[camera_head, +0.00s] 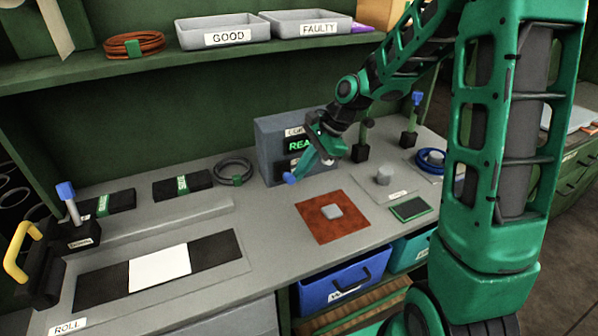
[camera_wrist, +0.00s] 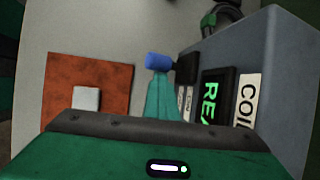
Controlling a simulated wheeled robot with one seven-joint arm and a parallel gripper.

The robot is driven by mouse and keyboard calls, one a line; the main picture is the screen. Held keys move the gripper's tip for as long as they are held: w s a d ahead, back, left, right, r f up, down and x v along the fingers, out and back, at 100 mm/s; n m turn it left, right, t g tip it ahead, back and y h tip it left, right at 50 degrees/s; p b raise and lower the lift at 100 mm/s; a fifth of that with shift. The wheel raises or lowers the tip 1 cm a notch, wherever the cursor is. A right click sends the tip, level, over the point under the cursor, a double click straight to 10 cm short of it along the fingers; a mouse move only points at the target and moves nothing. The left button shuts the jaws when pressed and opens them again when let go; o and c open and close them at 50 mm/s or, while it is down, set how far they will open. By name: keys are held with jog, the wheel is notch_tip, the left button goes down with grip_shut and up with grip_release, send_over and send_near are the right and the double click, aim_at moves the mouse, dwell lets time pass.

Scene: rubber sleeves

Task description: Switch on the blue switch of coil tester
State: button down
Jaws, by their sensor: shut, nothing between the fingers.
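The coil tester (camera_head: 268,150) is a grey box on the bench. Its screen shows green letters, partly hidden by my arm. In the wrist view, the tester (camera_wrist: 285,75) stands at the right, with its screen and label turned sideways. The blue switch (camera_wrist: 157,61) is a short blue-tipped lever sticking out from a dark mount beside the screen. It also shows low in front of the tester in the head view (camera_head: 289,179). My gripper (camera_head: 299,172) is shut and empty, its teal fingertips (camera_wrist: 160,77) right at the blue tip. I cannot tell whether they touch.
A brown mat (camera_head: 312,232) with a grey block (camera_head: 331,212) lies in front. A cable coil (camera_head: 236,168) lies left of the tester. Dark posts (camera_head: 360,150) and a blue ring (camera_head: 424,163) stand right. A shelf with GOOD (camera_head: 215,42) and FAULTY trays (camera_head: 285,17) hangs above.

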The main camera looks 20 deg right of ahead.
jog(key=shift+a+r, duration=0.25)
jog(key=shift+w+r, duration=0.1)
jog(key=shift+r, duration=0.55)
jog(key=shift+a, duration=0.1)
jog(key=v, duration=1.1)
jog(key=shift+d+f, duration=0.25)
jog(key=shift+d, duration=0.15)
